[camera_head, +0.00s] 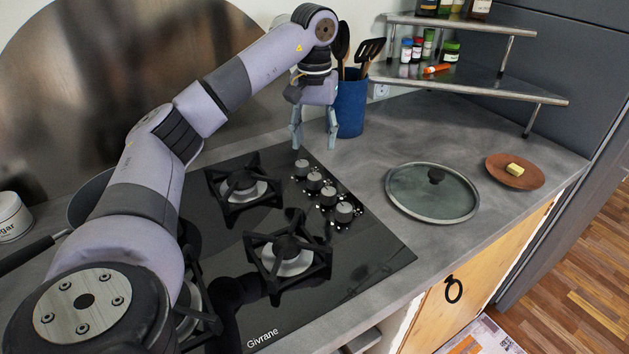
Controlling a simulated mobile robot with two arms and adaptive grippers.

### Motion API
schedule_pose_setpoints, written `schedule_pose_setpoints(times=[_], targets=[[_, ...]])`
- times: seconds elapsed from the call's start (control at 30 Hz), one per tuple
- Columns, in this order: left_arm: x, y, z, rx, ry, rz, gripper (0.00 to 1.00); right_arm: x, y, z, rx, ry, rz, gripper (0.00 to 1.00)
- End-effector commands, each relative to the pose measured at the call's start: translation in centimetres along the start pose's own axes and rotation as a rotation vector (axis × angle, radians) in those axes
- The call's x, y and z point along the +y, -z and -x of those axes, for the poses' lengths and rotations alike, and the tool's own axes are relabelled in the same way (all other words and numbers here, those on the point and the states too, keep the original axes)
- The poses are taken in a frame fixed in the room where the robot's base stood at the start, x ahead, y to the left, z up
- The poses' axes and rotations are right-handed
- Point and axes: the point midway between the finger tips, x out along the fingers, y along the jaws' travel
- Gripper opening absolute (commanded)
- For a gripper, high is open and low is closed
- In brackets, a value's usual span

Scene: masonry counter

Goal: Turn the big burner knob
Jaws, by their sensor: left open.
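Several round burner knobs stand in a slanting row on the right side of the black cooktop (375,262). They are a far knob (302,167), a second knob (314,181), a third knob (328,196) and a near knob (344,211). I cannot tell which one belongs to the big burner. My left gripper (314,142) points down, open and empty, its fingers spread just beyond the far knob in the picture. It appears apart from the knobs. My left arm hides much of the cooktop's left side. My right gripper is not in view.
A blue utensil holder (350,105) stands close behind my left gripper. A glass lid (432,193) and a brown plate (515,171) with a yellow piece lie on the counter at right. Burners with black grates (287,255) fill the cooktop. A tiered shelf (470,78) stands at the back right.

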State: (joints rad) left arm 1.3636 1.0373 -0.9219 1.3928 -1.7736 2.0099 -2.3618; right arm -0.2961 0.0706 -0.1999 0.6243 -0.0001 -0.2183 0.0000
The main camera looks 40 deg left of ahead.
Motion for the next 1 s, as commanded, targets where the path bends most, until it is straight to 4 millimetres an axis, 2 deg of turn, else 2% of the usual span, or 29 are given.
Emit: schedule_pose_setpoints(times=[0.03, 0.2, 0.5, 0.63, 0.9, 1.0], targets=[[0.1, -0.1, -1.7, -0.004, 0.001, -0.002, 0.5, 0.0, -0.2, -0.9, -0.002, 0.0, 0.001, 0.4], [-0.1, -0.1, -5.0, -0.003, 0.003, 0.0, 0.5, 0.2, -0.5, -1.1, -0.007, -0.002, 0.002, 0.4], [0.0, -0.1, -9.3, -0.001, 0.001, -0.001, 0.5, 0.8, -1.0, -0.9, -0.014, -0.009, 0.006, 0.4], [0.0, 0.0, -10.0, 0.0, 0.0, -0.001, 0.5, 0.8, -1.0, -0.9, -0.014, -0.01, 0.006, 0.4], [0.0, 0.0, -10.2, 0.001, 0.0, -0.001, 0.5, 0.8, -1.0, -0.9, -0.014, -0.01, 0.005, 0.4], [0.0, 0.0, -10.2, 0.001, 0.0, 0.0, 0.44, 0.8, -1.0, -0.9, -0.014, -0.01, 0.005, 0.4]])
